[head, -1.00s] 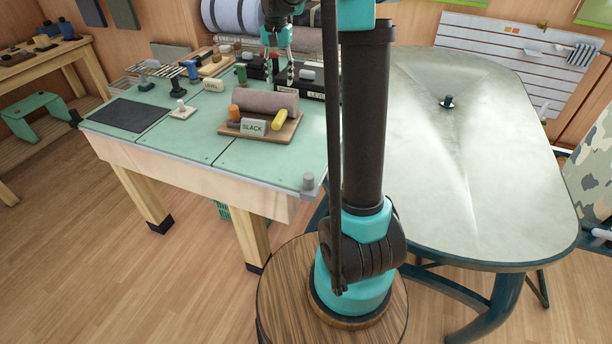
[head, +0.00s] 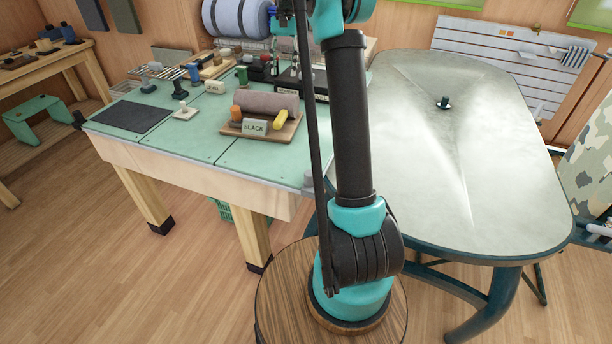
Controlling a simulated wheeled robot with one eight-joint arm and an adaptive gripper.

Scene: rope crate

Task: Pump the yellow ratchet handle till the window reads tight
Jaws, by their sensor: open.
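The yellow handle (head: 280,120) sits at the right end of a small wooden board (head: 292,132) on the green-topped workbench. It leans at a slant beside a mauve-brown roll (head: 266,103). A pale window plate (head: 254,127) at the front of the board reads SLACK. An orange peg (head: 236,113) stands at the board's left end. My gripper is not visible; my arm rises past the top edge of the picture. Nothing of mine touches the handle in this view.
The bench (head: 152,154) also holds a dark mat (head: 132,116), a white-based knob (head: 185,112), a dark knob (head: 179,89) and a small lettered plate (head: 214,87). Several fixtures stand behind the board. A large pale table (head: 470,160) is at the right. The bench's front left is mostly clear.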

